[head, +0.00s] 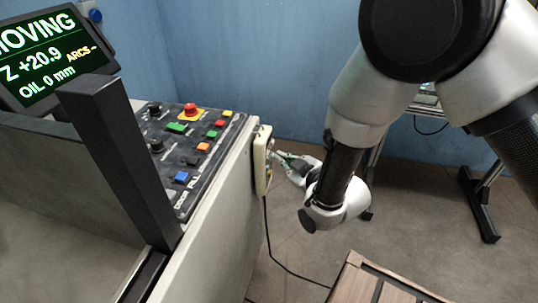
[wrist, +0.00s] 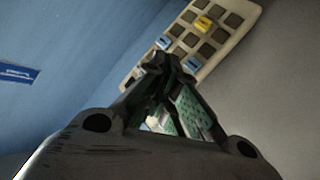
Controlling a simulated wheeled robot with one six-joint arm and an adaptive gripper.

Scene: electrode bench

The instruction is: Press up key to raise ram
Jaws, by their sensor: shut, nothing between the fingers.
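The beige hand pendant (head: 261,160) hangs on the side of the machine cabinet, edge-on to the head view. The wrist view shows its key face (wrist: 247,12), tilted, with rows of dark keys, a yellow key (wrist: 203,24) and blue keys (wrist: 163,44) (wrist: 192,63). My gripper (head: 277,155) is shut and empty, its fingertips at the pendant's face. In the wrist view, my fingertips (wrist: 168,63) cover part of the lower keys, between the two blue ones. I cannot tell which key is under them or read the markings. The screen (head: 45,50) reads "MOVING", "Z +20.9", "ARCS --", "OIL 0 mm".
A sloped black panel (head: 165,172) with coloured buttons and a red emergency stop (head: 190,110) tops the cabinet (head: 222,225). A black cable (head: 268,245) hangs below the pendant.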

